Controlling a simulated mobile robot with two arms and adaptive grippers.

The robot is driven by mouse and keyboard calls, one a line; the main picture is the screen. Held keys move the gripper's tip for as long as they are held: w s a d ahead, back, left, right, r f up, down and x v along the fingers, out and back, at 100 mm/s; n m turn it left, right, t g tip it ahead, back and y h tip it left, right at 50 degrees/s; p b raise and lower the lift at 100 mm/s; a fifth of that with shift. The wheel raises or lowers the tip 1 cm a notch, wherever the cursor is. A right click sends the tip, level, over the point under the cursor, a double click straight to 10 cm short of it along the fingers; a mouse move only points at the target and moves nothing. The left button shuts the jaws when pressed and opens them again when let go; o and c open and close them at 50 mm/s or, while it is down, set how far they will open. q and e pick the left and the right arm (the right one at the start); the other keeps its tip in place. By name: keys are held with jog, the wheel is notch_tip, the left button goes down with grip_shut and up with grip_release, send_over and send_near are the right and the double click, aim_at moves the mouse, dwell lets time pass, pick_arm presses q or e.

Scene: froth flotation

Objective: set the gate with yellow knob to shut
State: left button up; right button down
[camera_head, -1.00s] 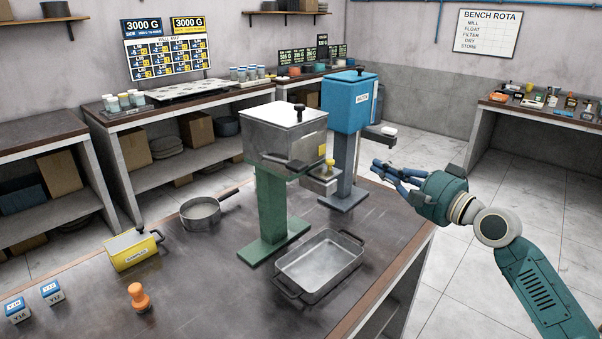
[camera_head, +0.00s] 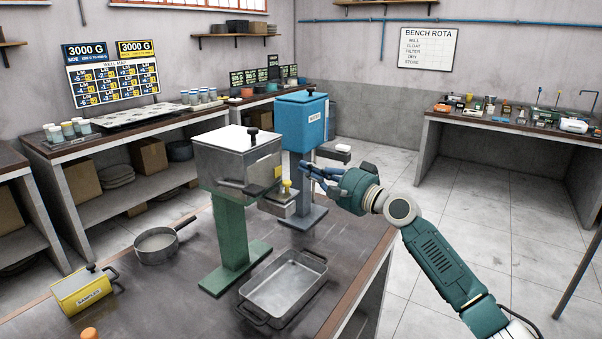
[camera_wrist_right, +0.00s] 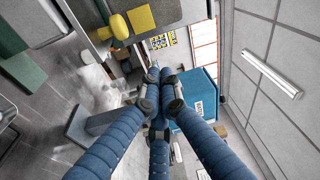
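The yellow knob (camera_head: 287,184) stands on a grey slide gate (camera_head: 279,207) at the lower right of the silver hopper (camera_head: 236,165), which is on a green stand. The gate's plate sticks out to the right from under the hopper. In the right wrist view the yellow knob (camera_wrist_right: 119,25) is at the upper left, beside a yellow label. My right gripper (camera_head: 306,170) is just right of the knob and apart from it. Its blue fingers converge with their tips close together in the wrist view (camera_wrist_right: 159,75), with nothing held. My left gripper is out of view.
A blue hopper (camera_head: 301,122) stands close behind my right gripper, with its own gate and white knob (camera_head: 343,148). A grey metal pan (camera_head: 284,287) sits below the silver hopper. A saucepan (camera_head: 157,245) and yellow samples box (camera_head: 84,290) are at left. Open floor lies right.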

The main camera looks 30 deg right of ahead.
aim_at(295, 192)
jog(key=a+p, duration=0.1)
jog(key=s+a, duration=0.1)
jog(key=a+f+p, duration=0.1)
jog(key=shift+s+a+p, duration=0.25)
jog(key=shift+s+p, duration=0.1)
jog(key=shift+s+a+r+p, duration=0.15)
jog(key=shift+s+a+p, duration=0.05)
jog(key=shift+a+p, duration=0.4)
jog(key=shift+s+a+r+p, duration=0.2)
jog(key=shift+a+p, duration=0.15)
jog(key=shift+p, duration=0.3)
jog(key=shift+s+a+f, duration=0.1)
jog(key=shift+a+f, duration=0.05)
jog(key=shift+a, duration=0.1)
jog(key=shift+f, duration=0.15)
